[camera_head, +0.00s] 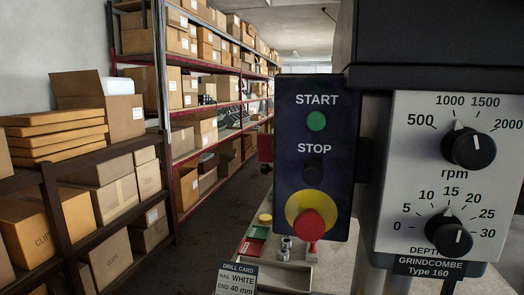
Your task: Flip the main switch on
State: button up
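A dark blue control panel (292,184) hangs in the middle of the view. It carries a green START button (317,121), a black STOP button (313,172) and a red mushroom button (311,225) on a yellow disc. No part is labelled as a main switch. A small red part (265,148) shows at the panel's left edge; I cannot tell what it is. To the right, a pale machine face labelled Grindcombe Type 160 has an rpm knob (470,148) and a depth knob (452,236). My gripper is not in view.
Below the panel, a bench (322,262) holds a shallow tray (273,277), small metal and coloured parts, and a drill card (237,280). Shelves (171,116) with cardboard boxes line the left. A floor aisle (205,235) runs between the shelves and the bench.

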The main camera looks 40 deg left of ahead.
aim_at(265, 141)
jog(key=u, duration=1.1)
